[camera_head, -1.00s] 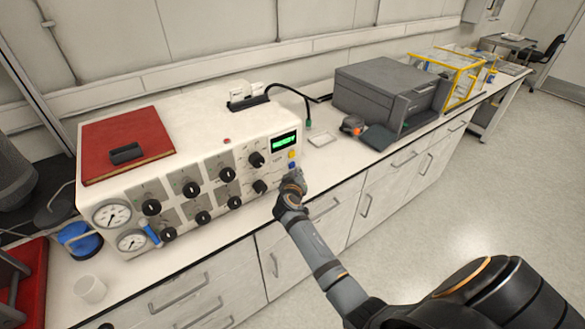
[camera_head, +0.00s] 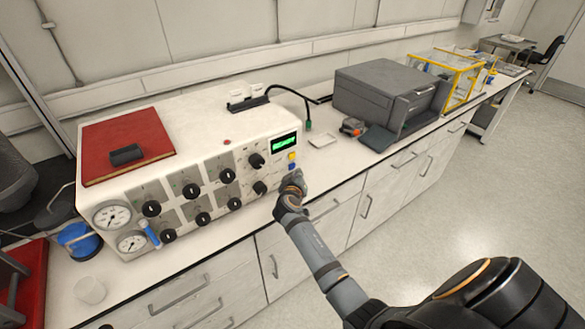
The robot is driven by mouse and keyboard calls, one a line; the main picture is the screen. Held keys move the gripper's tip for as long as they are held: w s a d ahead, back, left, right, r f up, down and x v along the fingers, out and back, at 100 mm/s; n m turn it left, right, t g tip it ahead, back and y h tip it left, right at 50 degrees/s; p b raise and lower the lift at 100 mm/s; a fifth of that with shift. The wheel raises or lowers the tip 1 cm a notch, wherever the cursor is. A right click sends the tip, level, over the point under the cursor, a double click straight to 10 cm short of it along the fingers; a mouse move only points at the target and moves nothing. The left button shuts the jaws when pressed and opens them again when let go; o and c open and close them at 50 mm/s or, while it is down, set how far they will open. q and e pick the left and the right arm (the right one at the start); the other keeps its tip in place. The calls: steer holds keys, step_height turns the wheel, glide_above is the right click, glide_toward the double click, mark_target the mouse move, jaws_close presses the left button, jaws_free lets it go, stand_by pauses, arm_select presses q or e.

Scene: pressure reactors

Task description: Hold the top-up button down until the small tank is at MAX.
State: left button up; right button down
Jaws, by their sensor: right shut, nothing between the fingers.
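A white reactor console (camera_head: 215,130) stands on the counter, with dark knobs and a lit green display (camera_head: 284,143) on its front. A yellow button (camera_head: 292,156) and a blue button (camera_head: 292,166) sit below the display; I cannot read which is the top-up button. My right gripper (camera_head: 293,179) is shut and empty, just below the blue button at the panel's right end. I cannot tell whether its tip touches the panel. No small tank with a MAX mark can be made out. My left gripper is not in view.
Two pressure gauges (camera_head: 112,215) and a blue handle (camera_head: 150,233) are at the panel's left. A red book (camera_head: 125,140) lies on top.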

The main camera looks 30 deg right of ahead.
steer(key=shift+w+f+b, duration=0.1)
steer(key=shift+w+b, duration=0.2)
steer(key=shift+b, duration=0.1)
steer(key=shift+w, duration=0.1)
steer(key=shift+w+a+b, duration=0.1)
steer(key=shift+w+b, duration=0.3)
steer(key=shift+w, duration=0.05)
stand_by(0.6)
stand_by(3.9)
steer(key=shift+s+p, duration=0.4)
steer(key=shift+s, duration=0.5)
